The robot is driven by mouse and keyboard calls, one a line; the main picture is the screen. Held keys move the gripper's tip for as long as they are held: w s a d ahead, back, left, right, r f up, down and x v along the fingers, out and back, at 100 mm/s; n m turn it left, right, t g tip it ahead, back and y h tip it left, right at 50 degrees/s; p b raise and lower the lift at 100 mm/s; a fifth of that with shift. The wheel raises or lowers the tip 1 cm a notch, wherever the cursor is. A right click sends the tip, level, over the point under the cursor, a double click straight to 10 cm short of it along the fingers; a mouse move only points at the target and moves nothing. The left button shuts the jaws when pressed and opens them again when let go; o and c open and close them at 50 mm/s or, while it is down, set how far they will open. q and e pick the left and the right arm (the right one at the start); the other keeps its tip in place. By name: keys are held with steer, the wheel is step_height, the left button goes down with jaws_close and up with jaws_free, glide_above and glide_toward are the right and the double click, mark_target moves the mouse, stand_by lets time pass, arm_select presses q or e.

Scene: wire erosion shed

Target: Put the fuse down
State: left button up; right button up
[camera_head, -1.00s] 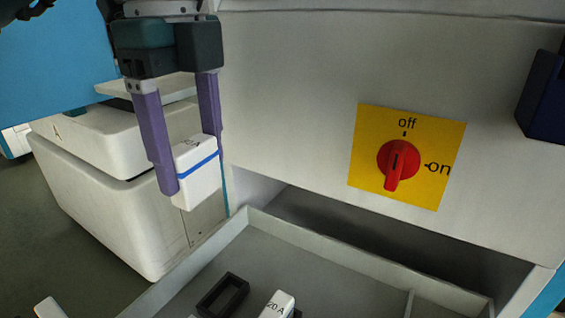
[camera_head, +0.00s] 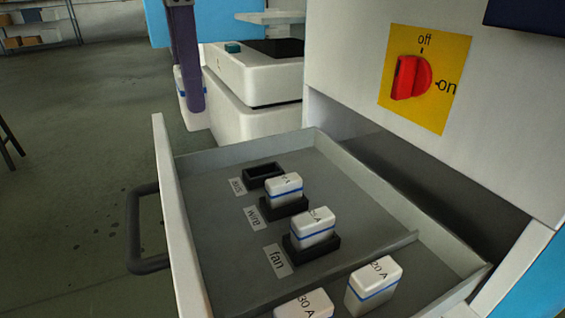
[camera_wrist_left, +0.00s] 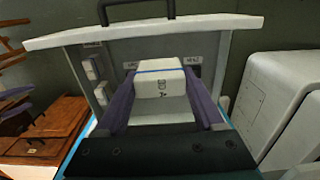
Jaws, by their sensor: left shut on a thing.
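My left gripper (camera_head: 188,108) is at the top left of the head view, left of the open drawer and above the floor; only part of it shows. In the wrist view its purple fingers (camera_wrist_left: 160,100) are shut on a white fuse (camera_wrist_left: 158,84) with a blue stripe and a mark that looks like "30 A". The near finger hides most of this fuse (camera_head: 181,98) in the head view. The drawer (camera_head: 215,215) has an empty black holder (camera_head: 263,175) at the back. The holders labelled "wire" and "fan" have fuses (camera_head: 284,188) (camera_head: 313,228). My right gripper is not in view.
Loose fuses marked 20 A (camera_head: 372,287) and 30 A (camera_head: 303,305) stand in the drawer's front compartment. A red switch (camera_head: 410,78) is on the cabinet face. A white machine (camera_head: 255,120) stands behind the drawer. Open floor lies left of the drawer handle (camera_head: 134,225).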

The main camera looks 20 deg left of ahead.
mark_target(196, 125)
arm_select(q)
step_height(196, 125, down, 18)
steer(key=b, duration=0.6)
steer(key=shift+a+b, duration=0.1)
steer(key=shift+b, duration=0.2)
steer(key=shift+f, duration=0.1)
steer(key=o, duration=1.4)
step_height(196, 125, up, 12)
steer(key=p, duration=0.4)
